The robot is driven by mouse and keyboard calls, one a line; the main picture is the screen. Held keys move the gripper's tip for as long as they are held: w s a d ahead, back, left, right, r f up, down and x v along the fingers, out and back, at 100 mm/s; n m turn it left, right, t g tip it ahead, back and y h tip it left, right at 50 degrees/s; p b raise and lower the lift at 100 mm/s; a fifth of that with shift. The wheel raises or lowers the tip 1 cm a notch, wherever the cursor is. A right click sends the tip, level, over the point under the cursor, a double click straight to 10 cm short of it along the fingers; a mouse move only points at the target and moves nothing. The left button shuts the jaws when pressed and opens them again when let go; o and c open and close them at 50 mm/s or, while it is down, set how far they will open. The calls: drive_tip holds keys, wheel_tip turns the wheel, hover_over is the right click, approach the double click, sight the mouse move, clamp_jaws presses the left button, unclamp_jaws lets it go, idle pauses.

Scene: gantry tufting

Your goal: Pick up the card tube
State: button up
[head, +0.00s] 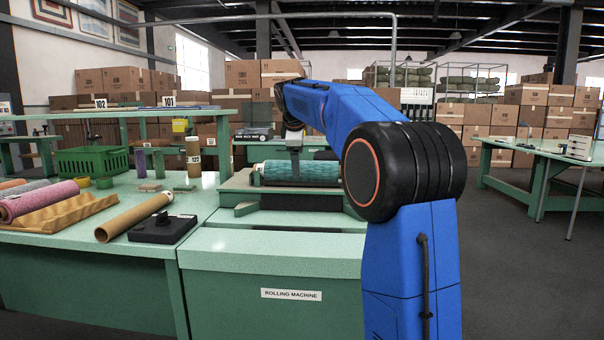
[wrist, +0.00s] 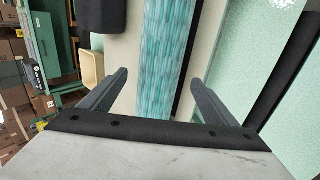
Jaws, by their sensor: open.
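A brown card tube (head: 135,216) lies at a slant on the green worktop, left of the rolling machine. Another brown tube (head: 193,160) with a label stands upright farther back. My gripper (head: 294,152) hangs over the rolling machine (head: 290,240), well to the right of both tubes. In the wrist view, my gripper (wrist: 160,76) is open, with its fingers either side of a teal patterned roll (wrist: 165,50). The roll also shows in the head view (head: 290,171). I cannot tell the height between fingers and roll. Neither brown tube can be made out in the wrist view.
A black box-like device (head: 162,228) sits right beside the lying tube's near end. A tan grooved rack (head: 58,216) with coloured rolls is to its left. A green crate (head: 92,160) stands behind. A shelf (head: 130,112) spans above the back of the worktop.

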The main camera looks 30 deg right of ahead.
sight(302, 171)
drive_tip(key=x, duration=0.4)
drive_tip(key=shift+w+d+f, duration=0.1)
drive_tip(key=shift+d+f, duration=0.2)
drive_tip(key=shift+d, duration=0.05)
drive_tip(key=c, duration=1.3)
